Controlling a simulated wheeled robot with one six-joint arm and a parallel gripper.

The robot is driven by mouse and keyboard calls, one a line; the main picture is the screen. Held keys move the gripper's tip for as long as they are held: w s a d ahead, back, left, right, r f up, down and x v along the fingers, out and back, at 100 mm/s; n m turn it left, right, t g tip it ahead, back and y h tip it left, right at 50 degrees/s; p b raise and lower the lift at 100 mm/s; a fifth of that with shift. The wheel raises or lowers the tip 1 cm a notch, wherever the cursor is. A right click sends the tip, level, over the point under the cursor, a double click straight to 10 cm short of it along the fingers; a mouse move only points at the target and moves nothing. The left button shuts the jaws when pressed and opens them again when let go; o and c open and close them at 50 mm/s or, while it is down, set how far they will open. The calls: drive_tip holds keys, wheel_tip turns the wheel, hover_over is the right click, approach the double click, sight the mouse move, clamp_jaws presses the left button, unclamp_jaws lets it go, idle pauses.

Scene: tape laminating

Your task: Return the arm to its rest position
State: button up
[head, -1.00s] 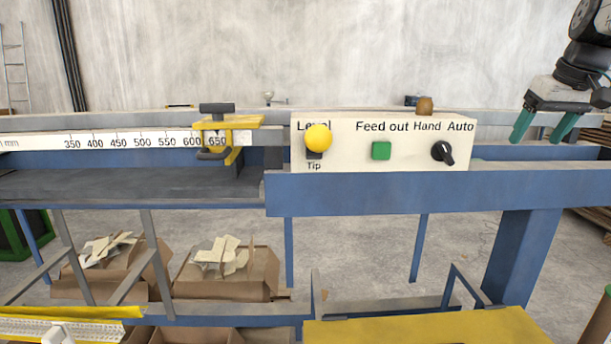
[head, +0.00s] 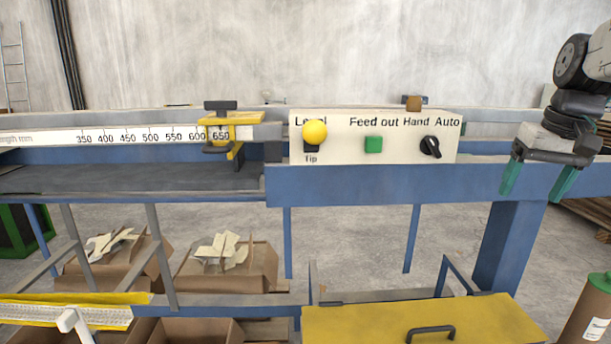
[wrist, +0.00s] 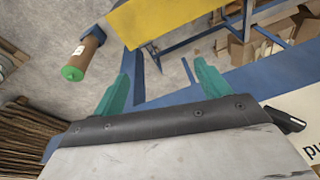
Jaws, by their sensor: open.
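My gripper (head: 536,180) is at the right side of the head view, pointing down with its green fingers spread apart and nothing between them. It appears in front of the right part of the blue machine frame (head: 370,187), to the right of the control panel (head: 335,150). In the wrist view the two green fingers (wrist: 160,85) are also apart, with the floor and the blue frame seen between and beyond them. My arm runs up out of the head view at the right edge.
The panel carries a yellow knob (head: 315,133), a green button (head: 374,145) and a black selector (head: 430,147). A yellow clamp (head: 232,119) sits on the length scale. A yellow lid (head: 390,325) lies low in front. A brown cylinder (head: 588,318) with a green top stands at the lower right.

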drive_tip(key=s+a+f, duration=0.4)
drive_tip(key=s, duration=0.3)
drive_tip(key=s+a+f+n+g, duration=0.1)
drive_tip(key=s+a+f, duration=0.3)
drive_tip(key=s, duration=0.3)
drive_tip(key=s+a+f, duration=0.4)
drive_tip(key=s+a, duration=0.1)
drive_tip(key=s, duration=0.3)
drive_tip(key=shift+a+n, duration=0.3)
drive_tip(key=shift+a, duration=0.05)
